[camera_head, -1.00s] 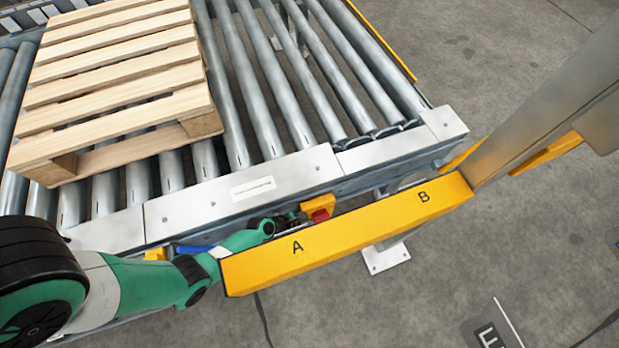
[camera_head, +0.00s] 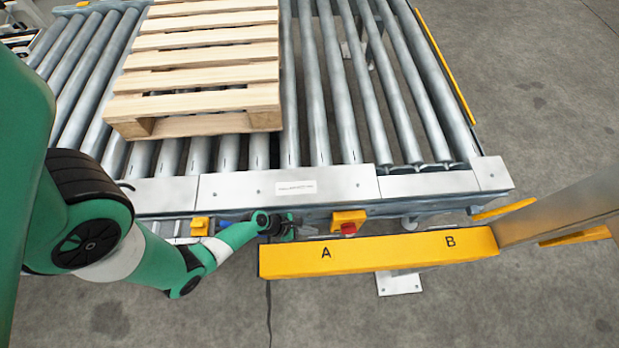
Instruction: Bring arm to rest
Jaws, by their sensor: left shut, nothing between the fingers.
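My left arm is green with dark joints and comes in from the left in the head view. Its gripper (camera_head: 300,230) is small and dark, beside the front edge of the roller conveyor (camera_head: 432,187). The gripper is shut and empty. It is left of the yellow box with a red button (camera_head: 348,220), with a small gap between them in the picture. The yellow beam (camera_head: 385,253) marked A and B lies just below the gripper in the picture. My right gripper is not in view.
A wooden pallet (camera_head: 205,55) lies empty on the rollers at the upper left. A second, smaller yellow box (camera_head: 200,226) shows near the left forearm. A grey post (camera_head: 560,205) adjoins the beam's right end. Bare concrete floor (camera_head: 545,300) is clear at the lower right.

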